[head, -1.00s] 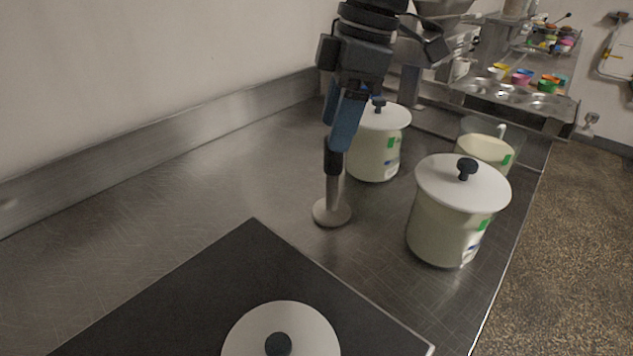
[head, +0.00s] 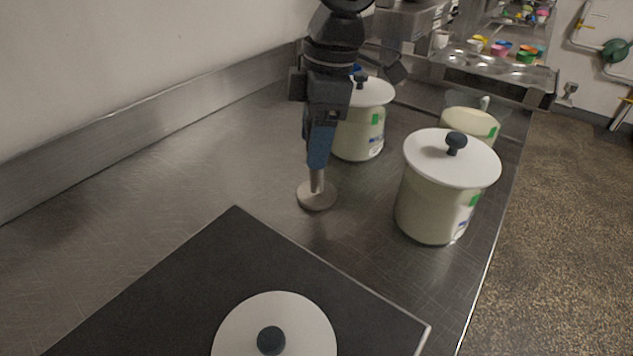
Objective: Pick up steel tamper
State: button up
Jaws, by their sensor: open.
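The steel tamper (head: 316,195) stands upright on the steel counter in the head view, its round flat base on the counter just beyond the black plate. My gripper (head: 318,165) points down over it, with blue fingers around the tamper's upper part. The fingers hide the dark handle; only the lower steel shaft and base show. The jaws are open, and I cannot tell whether a finger touches the handle.
A lidded white pot (head: 447,190) stands right of the tamper, and another lidded pot (head: 361,125) close behind it. A white lid (head: 273,330) lies over the black plate (head: 200,285). The counter (head: 150,200) is bare at left.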

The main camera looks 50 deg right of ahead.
jog(key=c, duration=1.1)
jog(key=shift+r, duration=0.1)
